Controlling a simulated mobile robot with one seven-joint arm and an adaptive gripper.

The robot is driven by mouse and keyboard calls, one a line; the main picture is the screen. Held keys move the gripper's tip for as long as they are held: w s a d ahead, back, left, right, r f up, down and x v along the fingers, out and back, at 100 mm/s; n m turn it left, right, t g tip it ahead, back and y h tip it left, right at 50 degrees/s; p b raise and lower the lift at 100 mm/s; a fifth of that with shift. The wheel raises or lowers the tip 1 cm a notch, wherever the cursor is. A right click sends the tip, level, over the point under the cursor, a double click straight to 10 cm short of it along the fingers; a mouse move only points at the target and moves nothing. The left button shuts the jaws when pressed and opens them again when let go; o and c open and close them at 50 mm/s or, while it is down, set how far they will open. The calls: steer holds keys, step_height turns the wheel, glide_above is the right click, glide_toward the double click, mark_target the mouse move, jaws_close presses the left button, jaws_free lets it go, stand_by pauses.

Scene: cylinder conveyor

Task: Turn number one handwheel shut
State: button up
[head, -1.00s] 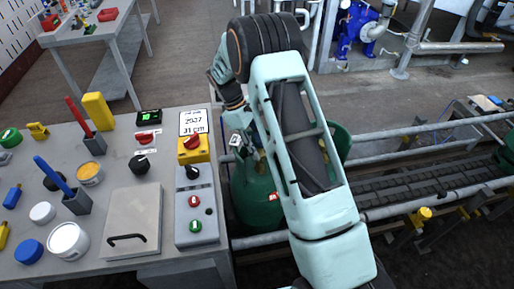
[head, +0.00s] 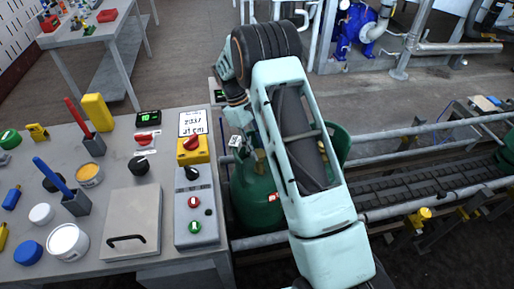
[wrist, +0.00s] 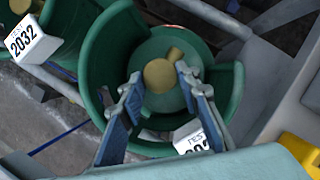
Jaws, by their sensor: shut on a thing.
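A green cylinder (head: 258,203) stands upright on the conveyor in the head view, partly behind my arm. In the wrist view I look down into its green collar (wrist: 93,62). A brass valve part (wrist: 160,75) shows over a round green surface. My gripper (wrist: 160,77) has its two blue-padded fingers inside the collar, on either side of this round part. It is shut on what appears to be the green handwheel (wrist: 164,104), though wheel and cylinder top blend in colour. In the head view the fingers are hidden by my arm.
A second cylinder's tag (wrist: 25,38) reads 2032 in the wrist view. Conveyor rails (head: 430,193) run right to another green cylinder (head: 507,145). A workbench (head: 115,180) with a control box (head: 195,207), pots and tools stands close on the left.

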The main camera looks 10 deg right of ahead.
steer(key=o, duration=1.2)
steer(key=shift+c, duration=0.2)
steer(key=v, duration=1.2)
steer(key=shift+d+r, duration=0.1)
